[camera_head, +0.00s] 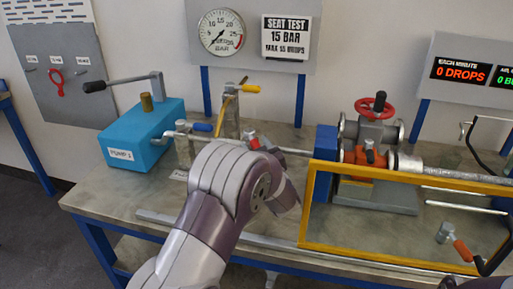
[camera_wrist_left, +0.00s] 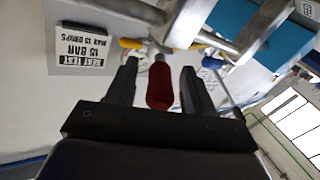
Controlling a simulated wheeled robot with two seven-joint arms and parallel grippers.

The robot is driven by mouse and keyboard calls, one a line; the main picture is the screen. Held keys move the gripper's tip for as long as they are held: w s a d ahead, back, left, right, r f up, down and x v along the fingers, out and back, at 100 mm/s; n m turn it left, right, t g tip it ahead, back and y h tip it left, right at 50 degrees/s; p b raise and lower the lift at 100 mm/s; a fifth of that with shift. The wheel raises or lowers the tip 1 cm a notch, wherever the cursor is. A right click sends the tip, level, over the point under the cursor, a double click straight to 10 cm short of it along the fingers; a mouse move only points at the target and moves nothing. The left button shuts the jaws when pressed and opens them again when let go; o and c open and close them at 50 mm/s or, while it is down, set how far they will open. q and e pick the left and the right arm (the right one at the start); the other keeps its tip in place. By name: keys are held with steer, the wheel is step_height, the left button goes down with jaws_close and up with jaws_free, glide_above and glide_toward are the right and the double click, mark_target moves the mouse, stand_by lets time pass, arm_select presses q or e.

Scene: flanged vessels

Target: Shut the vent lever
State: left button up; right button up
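A lever with a red grip (camera_head: 254,143) shows just above my left wrist in the head view; I cannot read a label that marks it as the vent lever. In the left wrist view the red grip (camera_wrist_left: 160,86) stands between the two fingers of my left gripper (camera_wrist_left: 158,66), with a gap on each side. The gripper is open around it. In the head view my arm hides the fingers and the lever's lower part. A yellow lever (camera_head: 246,88) and a blue lever (camera_head: 202,127) are on the pipework nearby. My right gripper is not in view.
A blue pump box (camera_head: 142,137) with a long black-gripped handle stands left. A pressure gauge (camera_head: 222,32) and a sign (camera_head: 286,37) are behind. A yellow frame (camera_head: 302,205) and a valve with a red handwheel (camera_head: 375,106) stand right. The bench's front left (camera_head: 110,195) is clear.

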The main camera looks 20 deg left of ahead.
arm_select(q)
steer(key=v, duration=0.7)
steer(key=shift+s+b, duration=0.15)
steer(key=shift+b, duration=0.2)
